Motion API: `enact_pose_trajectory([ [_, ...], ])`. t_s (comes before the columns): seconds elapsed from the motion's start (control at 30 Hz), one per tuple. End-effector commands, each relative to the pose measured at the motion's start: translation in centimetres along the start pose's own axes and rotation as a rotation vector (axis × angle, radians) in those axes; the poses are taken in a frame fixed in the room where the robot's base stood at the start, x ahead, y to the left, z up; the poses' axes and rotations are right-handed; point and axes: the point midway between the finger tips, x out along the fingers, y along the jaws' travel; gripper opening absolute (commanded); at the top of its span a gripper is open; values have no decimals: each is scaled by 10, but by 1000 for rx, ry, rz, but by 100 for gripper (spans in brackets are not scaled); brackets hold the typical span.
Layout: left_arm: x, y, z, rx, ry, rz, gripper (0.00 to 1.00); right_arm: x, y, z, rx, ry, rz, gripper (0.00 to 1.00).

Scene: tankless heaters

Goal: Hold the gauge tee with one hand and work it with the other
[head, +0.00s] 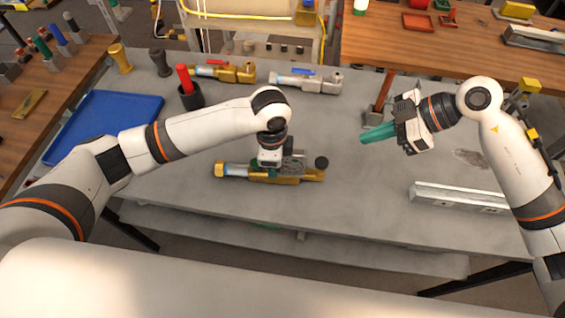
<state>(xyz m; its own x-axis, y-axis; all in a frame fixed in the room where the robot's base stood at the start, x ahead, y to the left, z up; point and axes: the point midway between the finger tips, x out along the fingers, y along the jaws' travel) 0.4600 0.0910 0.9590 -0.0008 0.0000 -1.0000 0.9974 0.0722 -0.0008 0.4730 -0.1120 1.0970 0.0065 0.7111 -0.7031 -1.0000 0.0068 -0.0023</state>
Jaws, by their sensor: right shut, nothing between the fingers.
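A brass fitting (290,178), which looks like the gauge tee, lies on the grey bench in the middle. It has a blue-grey section at its left end and a black round knob (321,162) at its right. My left gripper (271,174) points down onto its middle. Its green fingertips are mostly hidden, so I cannot tell whether they grip it. My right gripper (376,134) is to the right of the fitting, above the bench. Its green fingers are together and point left, empty and apart from the fitting.
Two similar brass and silver fittings, one with a red handle (224,72) and one with a blue handle (306,81), lie at the back. A red-handled tool stands in a black cup (191,97). A blue tray (104,127) is at left, a metal rail (458,198) at right.

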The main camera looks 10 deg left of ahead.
Motion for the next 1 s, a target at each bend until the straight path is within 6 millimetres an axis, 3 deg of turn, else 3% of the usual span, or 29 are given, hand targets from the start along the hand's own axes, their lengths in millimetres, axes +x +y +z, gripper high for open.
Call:
enact_pose_trajectory([
  [0.3,-1,1,0,0,-1,2,0,-17,1,16,1,6,1,0],
  [0.57,-1,1,0,0,-1,2,0,-14,1,16,4,5,3,0],
  [0.77,-1,1,0,0,-1,2,0,8,2,16,4,3,7,0],
  [1.0,-1,0,0,0,-1,2,0,59,2,16,4,3,7,0],
])
